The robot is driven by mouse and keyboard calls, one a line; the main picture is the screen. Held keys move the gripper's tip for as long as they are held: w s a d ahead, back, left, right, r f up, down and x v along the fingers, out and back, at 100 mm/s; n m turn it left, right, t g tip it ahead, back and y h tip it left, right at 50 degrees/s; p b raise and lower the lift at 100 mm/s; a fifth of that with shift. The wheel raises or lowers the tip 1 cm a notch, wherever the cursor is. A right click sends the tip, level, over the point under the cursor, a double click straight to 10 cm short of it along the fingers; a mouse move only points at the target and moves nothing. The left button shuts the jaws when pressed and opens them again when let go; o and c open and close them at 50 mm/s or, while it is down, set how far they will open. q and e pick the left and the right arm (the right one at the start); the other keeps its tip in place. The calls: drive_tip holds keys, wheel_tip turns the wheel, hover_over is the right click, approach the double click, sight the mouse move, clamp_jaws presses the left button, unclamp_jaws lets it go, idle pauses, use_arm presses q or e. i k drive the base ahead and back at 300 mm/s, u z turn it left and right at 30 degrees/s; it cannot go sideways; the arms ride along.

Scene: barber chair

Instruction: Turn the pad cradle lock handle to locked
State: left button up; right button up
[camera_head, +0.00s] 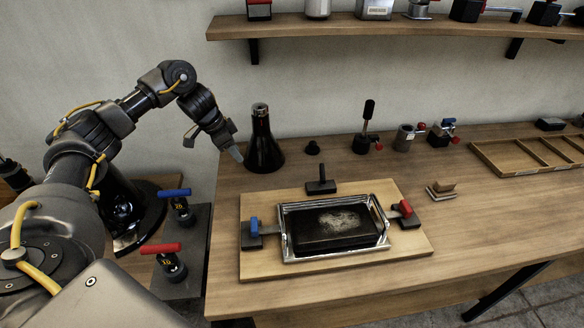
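The pad cradle is a silver metal frame (289,246) around a dark rectangular pad (335,226) with a pale worn patch. It sits on a light wooden board (350,267) on the bench. A blue handle (254,226) stands upright on a dark block at its left. A red handle (405,207) stands on a dark block at its right. A black block with a short post (321,184) is behind it. I cannot tell which of these is the lock handle. My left gripper (213,146) is open and empty, above the board's back left. My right gripper is not in view.
A black conical bottle (263,141) stands close beside my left gripper. Small clamps and a tall black lever (368,115) line the bench's back. A wooden divided tray (520,155) is at right. Blue and red T-handles (160,248) stand at left. The bench's front right is clear.

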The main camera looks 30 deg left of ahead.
sight(322, 180)
drive_tip(key=z, duration=2.5)
drive_tip(key=k, duration=0.8)
drive_tip(key=u, duration=1.3)
